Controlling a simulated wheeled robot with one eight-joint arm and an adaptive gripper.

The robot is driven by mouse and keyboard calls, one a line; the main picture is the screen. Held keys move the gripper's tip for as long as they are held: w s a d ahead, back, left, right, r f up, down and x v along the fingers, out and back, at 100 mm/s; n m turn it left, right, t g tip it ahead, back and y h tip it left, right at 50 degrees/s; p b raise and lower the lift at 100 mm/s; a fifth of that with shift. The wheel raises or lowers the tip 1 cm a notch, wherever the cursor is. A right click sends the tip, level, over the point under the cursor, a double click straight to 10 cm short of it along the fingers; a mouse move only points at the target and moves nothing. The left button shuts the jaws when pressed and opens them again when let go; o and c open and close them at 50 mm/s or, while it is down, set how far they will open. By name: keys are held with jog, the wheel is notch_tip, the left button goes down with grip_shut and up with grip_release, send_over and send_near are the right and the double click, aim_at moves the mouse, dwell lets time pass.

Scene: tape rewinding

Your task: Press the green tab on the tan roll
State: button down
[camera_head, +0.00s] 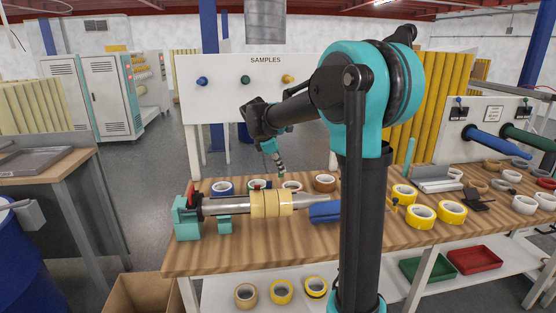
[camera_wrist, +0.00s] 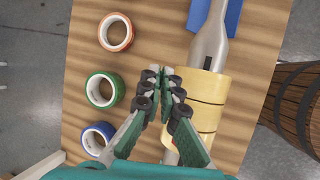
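Several tan rolls (camera_head: 271,203) sit side by side on a horizontal metal spindle (camera_head: 225,207) on the wooden bench. They also show right of my fingers in the wrist view (camera_wrist: 210,86). A small dark mark lies at the edge of the end roll there. I cannot make out a green tab on any tan roll. My gripper (camera_head: 280,172) hangs above and behind the rolls, pointing down. In the wrist view my gripper (camera_wrist: 160,73) has its fingertips together with nothing between them, left of the rolls in the picture and apart from them.
Loose rolls lie behind the spindle: a green roll (camera_wrist: 105,90), a blue roll (camera_wrist: 98,138) and an orange-brown roll (camera_wrist: 116,33). A blue block (camera_head: 325,212) is at the spindle's right end. Yellow rolls (camera_head: 421,215) lie farther right. Teal supports (camera_head: 187,216) hold the left end.

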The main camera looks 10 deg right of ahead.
jog(key=shift+w, duration=0.3)
jog(key=shift+s+f, duration=1.55)
jog(key=shift+s+f, duration=0.25)
jog(key=c, duration=2.2)
grip_release()
jog(key=o, duration=0.6)
jog(key=shift+c, duration=0.2)
jog(key=v, duration=1.2)
